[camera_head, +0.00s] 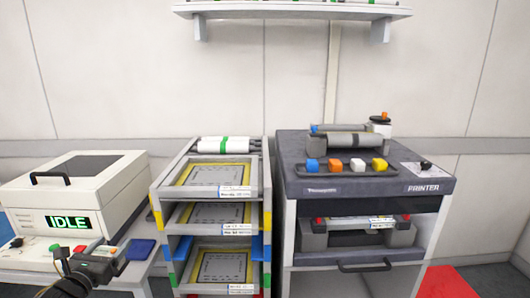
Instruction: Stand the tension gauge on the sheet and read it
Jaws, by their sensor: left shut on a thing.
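My left gripper (112,258) is at the lower left, in front of the white machine. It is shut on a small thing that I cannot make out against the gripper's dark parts. A small dark thing (426,166) sits on a pale card (413,173) at the right of the printer top; I cannot tell whether it is the tension gauge. Framed sheets (220,174) lie in the rack's tiers, with yellow borders and white labels. My right gripper is not in view.
The white machine (112,192) shows IDLE. The grey rack (267,190) stands between it and the printer (330,186). Coloured blocks (357,165) and a roller (350,140) lie on the printer. A shelf (290,12) hangs above. A blue pad (140,249) lies beside my gripper.

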